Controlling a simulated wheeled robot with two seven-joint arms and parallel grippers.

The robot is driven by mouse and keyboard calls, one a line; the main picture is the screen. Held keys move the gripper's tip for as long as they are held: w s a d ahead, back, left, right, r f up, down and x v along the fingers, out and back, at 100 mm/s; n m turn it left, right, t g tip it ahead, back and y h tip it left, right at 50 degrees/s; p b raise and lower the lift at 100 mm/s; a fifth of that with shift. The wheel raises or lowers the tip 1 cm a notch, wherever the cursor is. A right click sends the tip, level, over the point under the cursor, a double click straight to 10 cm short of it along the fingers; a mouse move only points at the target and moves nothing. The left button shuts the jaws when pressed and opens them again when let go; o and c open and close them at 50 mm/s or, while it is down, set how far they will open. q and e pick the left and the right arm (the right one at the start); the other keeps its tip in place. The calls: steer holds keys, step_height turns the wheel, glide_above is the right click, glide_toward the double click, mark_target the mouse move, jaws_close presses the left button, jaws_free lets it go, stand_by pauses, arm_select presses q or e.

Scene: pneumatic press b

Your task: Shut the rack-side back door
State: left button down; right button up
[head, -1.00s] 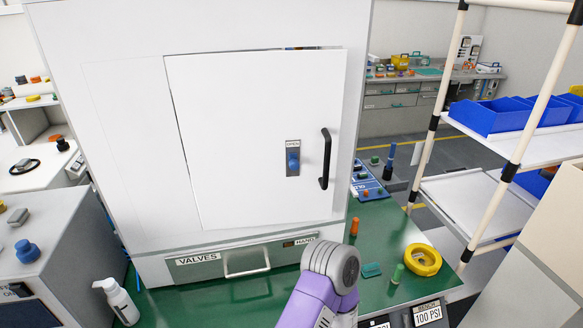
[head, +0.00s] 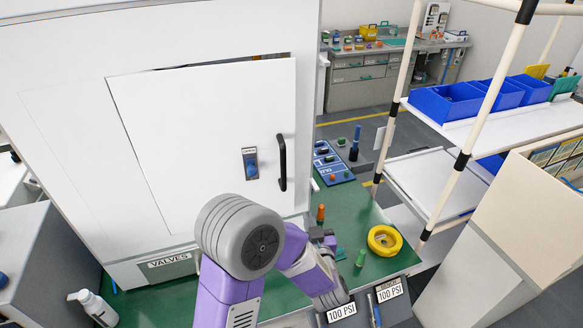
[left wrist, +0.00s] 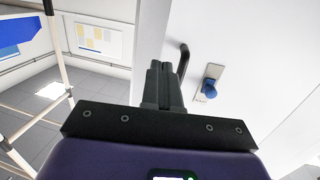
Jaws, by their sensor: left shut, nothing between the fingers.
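The white back door (head: 210,120) stands slightly ajar on the big white cabinet, with a dark gap along its top edge. It has a black bar handle (head: 282,162) near its right edge and a blue knob on a latch plate (head: 250,163). The door also fills much of the left wrist view (left wrist: 250,60), with handle and knob beyond the fingers. My left gripper (head: 322,235) is shut and empty, below and to the right of the handle, apart from it in the head view. Its closed fingers show in the left wrist view (left wrist: 162,70). My right gripper is not in view.
The green bench (head: 345,215) holds a yellow ring (head: 384,240), an orange-topped peg (head: 320,213), a green peg (head: 360,257) and a white bottle (head: 92,305). A rack with blue bins (head: 445,103) stands at right. A VALVES drawer (head: 168,264) is below the door.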

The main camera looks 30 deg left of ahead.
mark_target(289, 171)
arm_select(q)
steer(key=w+a+r, duration=0.1)
steer(key=w+a, duration=0.2)
steer(key=w+a+r+y+p, duration=0.1)
steer(key=w+a, duration=0.2)
steer(key=a, duration=0.1)
steer(key=w+a+r+n+y, duration=0.1)
steer(key=w+a, duration=0.2)
steer(key=shift+w+a+r+p, duration=0.1)
steer(key=shift+a+r+p, duration=0.15)
steer(key=shift+r+p, duration=0.05)
